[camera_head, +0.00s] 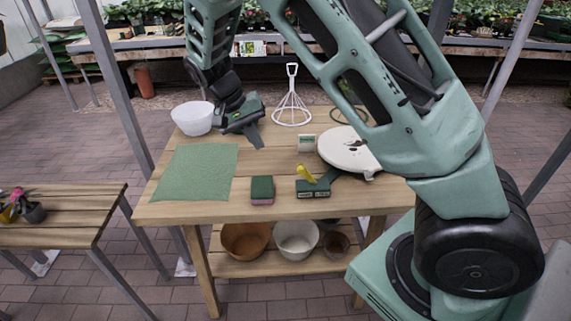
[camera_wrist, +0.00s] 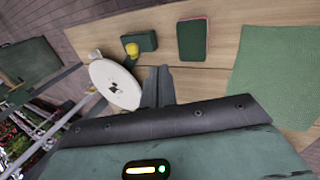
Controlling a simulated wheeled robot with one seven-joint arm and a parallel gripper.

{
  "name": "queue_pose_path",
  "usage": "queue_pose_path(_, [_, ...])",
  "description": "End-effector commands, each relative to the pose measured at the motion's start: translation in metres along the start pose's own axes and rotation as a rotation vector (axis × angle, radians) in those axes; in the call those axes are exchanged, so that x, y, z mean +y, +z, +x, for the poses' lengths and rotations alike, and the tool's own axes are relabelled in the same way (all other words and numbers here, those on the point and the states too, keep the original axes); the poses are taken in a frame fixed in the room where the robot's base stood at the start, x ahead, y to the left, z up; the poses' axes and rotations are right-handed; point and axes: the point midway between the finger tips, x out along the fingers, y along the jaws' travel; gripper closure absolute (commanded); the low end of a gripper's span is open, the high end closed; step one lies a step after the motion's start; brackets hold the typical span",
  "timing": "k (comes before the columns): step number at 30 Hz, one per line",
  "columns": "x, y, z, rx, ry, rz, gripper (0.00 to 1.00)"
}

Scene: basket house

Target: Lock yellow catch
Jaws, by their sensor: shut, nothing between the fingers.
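The yellow catch (camera_head: 307,174) sits on a small dark green block (camera_head: 313,188) near the front of the wooden table, right of centre. In the wrist view the yellow catch (camera_wrist: 132,49) shows at the edge of the green block (camera_wrist: 143,41). Whether it is locked is too small to tell. My gripper (camera_head: 258,144) is above the table, left of and behind the catch, and apart from it. Its fingers are together and empty, and they also show in the wrist view (camera_wrist: 158,72).
A white round plate-like thing (camera_head: 350,149) lies right of the catch. A green and pink sponge (camera_head: 262,190), green mat (camera_head: 195,172), white bowl (camera_head: 192,118) and white wire stand (camera_head: 292,105) are on the table (camera_head: 170,215). Pots stand on the lower shelf.

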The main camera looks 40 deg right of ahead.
Motion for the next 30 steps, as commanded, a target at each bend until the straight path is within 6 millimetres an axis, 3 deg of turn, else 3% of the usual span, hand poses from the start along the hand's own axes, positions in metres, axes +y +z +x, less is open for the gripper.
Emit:
queue_pose_path(8, [0.001,0.001,0.03,-0.004,0.003,0.0,1.0])
queue_pose_path(18, [0.001,0.001,0.099,-0.005,0.003,-0.001,1.0])
queue_pose_path(24, [0.027,0.001,0.107,-0.003,-0.001,0.001,1.0])
queue_pose_path(30, [0.037,0.001,0.112,-0.002,-0.002,-0.001,1.0])
